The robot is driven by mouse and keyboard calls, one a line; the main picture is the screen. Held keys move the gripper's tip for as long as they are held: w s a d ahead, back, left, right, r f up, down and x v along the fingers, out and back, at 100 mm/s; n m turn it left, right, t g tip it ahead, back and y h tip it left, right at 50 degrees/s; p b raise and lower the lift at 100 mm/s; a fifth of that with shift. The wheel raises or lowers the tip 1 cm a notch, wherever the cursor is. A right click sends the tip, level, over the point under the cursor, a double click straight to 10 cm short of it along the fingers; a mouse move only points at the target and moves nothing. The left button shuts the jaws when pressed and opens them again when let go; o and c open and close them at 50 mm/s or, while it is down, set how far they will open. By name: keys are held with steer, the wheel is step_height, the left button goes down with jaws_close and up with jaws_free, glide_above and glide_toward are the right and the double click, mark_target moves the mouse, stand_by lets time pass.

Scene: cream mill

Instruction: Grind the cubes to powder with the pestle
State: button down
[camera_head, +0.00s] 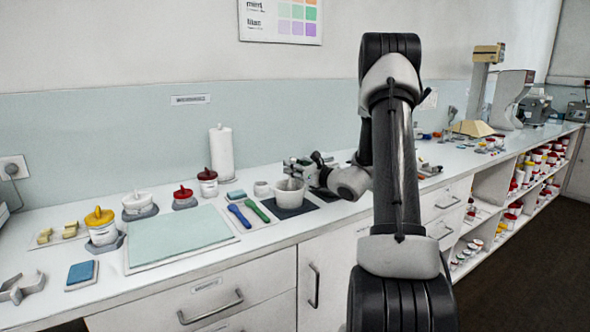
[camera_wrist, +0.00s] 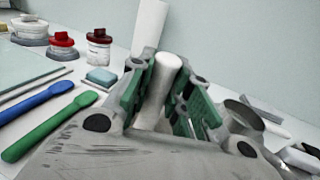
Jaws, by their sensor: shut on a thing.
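The white mortar (camera_head: 290,191) stands on a dark mat (camera_head: 297,209) on the counter in the head view. My gripper (camera_head: 291,171) is over the mortar, coming in from the right. In the wrist view its green-padded fingers (camera_wrist: 168,100) are shut on the pale, round-topped pestle (camera_wrist: 169,66), which stands about upright between them. The pestle's lower end is hidden by the gripper in the wrist view and is hard to make out in the head view. I cannot see the cubes or any powder, since the inside of the mortar is hidden.
A paper roll (camera_head: 221,153) stands behind. A pale green mat (camera_head: 180,236) lies clear farther left.

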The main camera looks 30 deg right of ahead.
steer(key=shift+w+a+f, duration=0.2)
steer(key=shift+w+a, duration=0.15)
steer(key=shift+a, duration=0.4)
steer(key=s+d, duration=0.1)
steer(key=s, duration=0.2)
steer(key=shift+d, duration=0.4)
stand_by(0.5)
steer(key=shift+r, duration=0.1)
step_height(320, 180, up, 9)
stand_by(1.0)
steer(key=shift+w, duration=0.1)
